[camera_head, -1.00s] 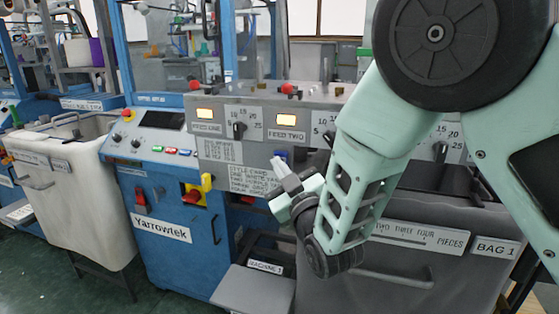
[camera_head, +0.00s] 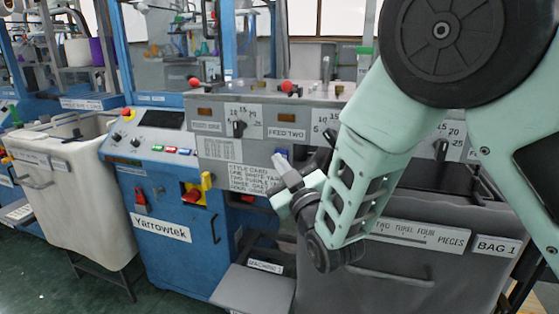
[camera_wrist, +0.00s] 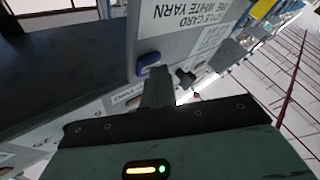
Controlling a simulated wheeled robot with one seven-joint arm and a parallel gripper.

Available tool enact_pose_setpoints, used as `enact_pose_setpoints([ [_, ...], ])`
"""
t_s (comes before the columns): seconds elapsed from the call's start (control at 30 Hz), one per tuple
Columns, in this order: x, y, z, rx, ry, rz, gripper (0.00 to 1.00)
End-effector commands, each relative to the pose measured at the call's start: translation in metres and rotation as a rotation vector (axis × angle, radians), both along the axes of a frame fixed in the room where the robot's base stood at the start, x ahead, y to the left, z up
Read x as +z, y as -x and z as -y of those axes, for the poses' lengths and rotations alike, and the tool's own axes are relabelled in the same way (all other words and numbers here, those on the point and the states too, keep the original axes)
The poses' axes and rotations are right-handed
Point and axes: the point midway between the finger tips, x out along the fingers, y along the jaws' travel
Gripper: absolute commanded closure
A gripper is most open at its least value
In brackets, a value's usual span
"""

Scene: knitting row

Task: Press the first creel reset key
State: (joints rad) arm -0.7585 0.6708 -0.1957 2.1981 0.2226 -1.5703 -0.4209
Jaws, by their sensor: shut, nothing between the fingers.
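A blue key (camera_wrist: 148,62) sits on the grey front panel beside the style card, just past my gripper's fingertips in the wrist view. A bit of it (camera_head: 281,152) shows above the fingertips in the head view. I cannot read any label that names it as the creel reset key. My gripper (camera_head: 281,168) is shut and empty, its tips pointing at the panel just below the blue key. In the wrist view the fingers (camera_wrist: 157,75) are together, close to the key; I cannot tell if they touch. Lamps over FEED ONE (camera_head: 205,111) and FEED TWO (camera_head: 288,117) are dark.
A dial (camera_head: 238,129) sits between the feed labels. The blue Yarrowtek cabinet (camera_head: 175,250) with a red-and-yellow switch (camera_head: 194,192) stands at left. A white bin (camera_head: 75,205) is further left. A grey bin (camera_head: 400,270) labelled BAG 1 stands below my arm.

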Motion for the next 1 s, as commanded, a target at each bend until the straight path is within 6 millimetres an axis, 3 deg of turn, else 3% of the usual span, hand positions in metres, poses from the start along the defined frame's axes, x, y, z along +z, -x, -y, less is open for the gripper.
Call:
enact_pose_setpoints([
  [0.83, 0.000, 0.006, 0.000, -0.005, 0.000, -0.001, 1.00],
  [1.0, -0.001, 0.018, -0.006, -0.002, -0.001, 0.000, 1.00],
])
